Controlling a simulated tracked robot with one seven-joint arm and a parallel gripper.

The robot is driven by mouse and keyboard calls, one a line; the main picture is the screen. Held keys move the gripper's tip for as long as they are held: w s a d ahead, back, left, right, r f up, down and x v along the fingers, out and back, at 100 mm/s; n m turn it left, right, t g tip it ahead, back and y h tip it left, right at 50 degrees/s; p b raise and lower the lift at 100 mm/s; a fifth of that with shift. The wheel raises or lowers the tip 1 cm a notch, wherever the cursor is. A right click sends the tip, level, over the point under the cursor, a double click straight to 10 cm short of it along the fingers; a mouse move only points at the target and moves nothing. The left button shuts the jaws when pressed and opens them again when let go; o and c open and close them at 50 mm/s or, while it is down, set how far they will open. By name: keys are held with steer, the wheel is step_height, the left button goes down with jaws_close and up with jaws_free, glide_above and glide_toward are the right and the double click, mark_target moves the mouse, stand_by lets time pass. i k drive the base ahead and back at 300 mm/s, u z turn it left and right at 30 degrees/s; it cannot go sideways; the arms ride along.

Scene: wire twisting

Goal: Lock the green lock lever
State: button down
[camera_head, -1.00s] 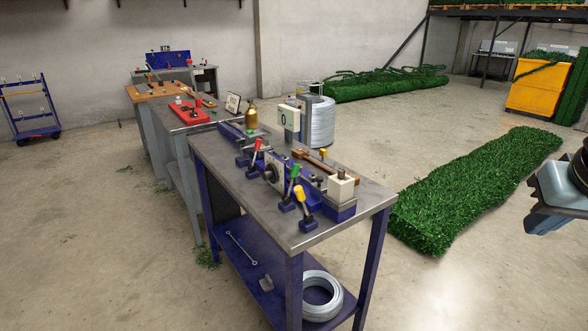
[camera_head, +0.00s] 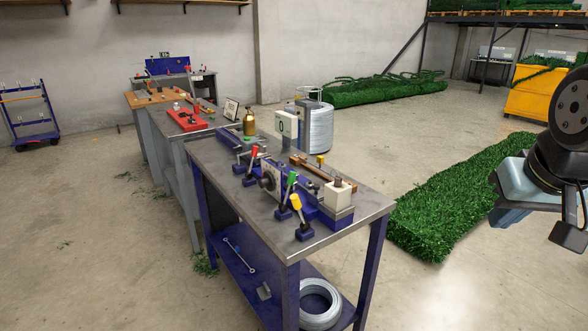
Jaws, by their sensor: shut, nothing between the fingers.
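The green lock lever (camera_head: 291,179) stands on the twisting machine on the near metal workbench. My gripper (camera_head: 570,236) is at the right edge, partly cut off by the frame. It is shut and empty, far to the right of the green lever and touching nothing.
The workbench (camera_head: 375,206) has a lower shelf with a wire coil (camera_head: 319,305). A counter box (camera_head: 287,124) and a brass bottle (camera_head: 249,122) stand on the benches. A green hedge strip (camera_head: 455,200) lies on the floor between the bench and my arm.

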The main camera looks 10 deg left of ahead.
mark_target(289, 188)
steer(key=u, duration=0.3)
steer(key=i, duration=0.9)
steer(key=z, duration=0.5)
